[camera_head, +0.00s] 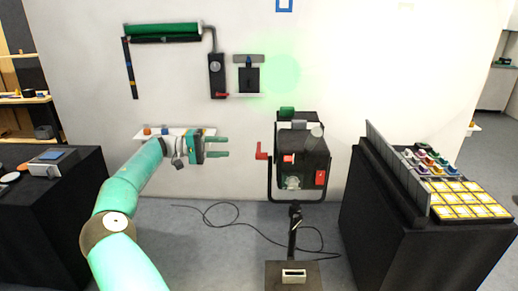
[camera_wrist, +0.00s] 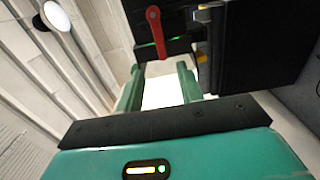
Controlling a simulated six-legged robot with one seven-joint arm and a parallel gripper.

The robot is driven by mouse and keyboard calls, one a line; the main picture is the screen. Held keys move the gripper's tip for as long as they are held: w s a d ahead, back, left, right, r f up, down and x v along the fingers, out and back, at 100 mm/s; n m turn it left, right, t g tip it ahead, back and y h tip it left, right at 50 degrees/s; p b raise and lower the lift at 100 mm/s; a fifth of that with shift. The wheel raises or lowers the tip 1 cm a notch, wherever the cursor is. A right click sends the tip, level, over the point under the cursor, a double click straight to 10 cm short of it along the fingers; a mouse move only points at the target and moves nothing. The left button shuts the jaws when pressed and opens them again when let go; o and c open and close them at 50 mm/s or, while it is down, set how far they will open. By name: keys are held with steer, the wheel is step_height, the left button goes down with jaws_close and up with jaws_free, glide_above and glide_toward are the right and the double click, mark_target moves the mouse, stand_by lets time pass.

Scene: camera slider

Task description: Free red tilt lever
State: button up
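The red tilt lever (camera_head: 262,152) sticks out from the left side of a black lamp-like unit (camera_head: 312,158) held in a U-shaped yoke on a stand. In the wrist view the red lever (camera_wrist: 156,32) hangs from a round pivot against the dark housing (camera_wrist: 262,45), just beyond my fingertips. My gripper (camera_head: 228,147) is left of the lever in the head view, its two fingers pointing right. It is open and empty, with a visible gap between the fingers (camera_wrist: 160,70) and the lever. A small yellow part (camera_wrist: 201,54) shows beside the lever.
A black cabinet (camera_head: 400,240) with a grey upright panel and yellow tiles stands at right. A small white shelf (camera_head: 150,132) is on the wall behind my arm. Wall fixtures (camera_head: 217,72) hang above. A cable (camera_head: 225,215) lies on the floor near the stand base (camera_head: 293,275).

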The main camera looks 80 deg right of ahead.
mark_target(259, 146)
steer(key=x, duration=1.2)
steer(key=shift+s+f, duration=0.1)
steer(key=shift+s, duration=0.25)
jaws_close()
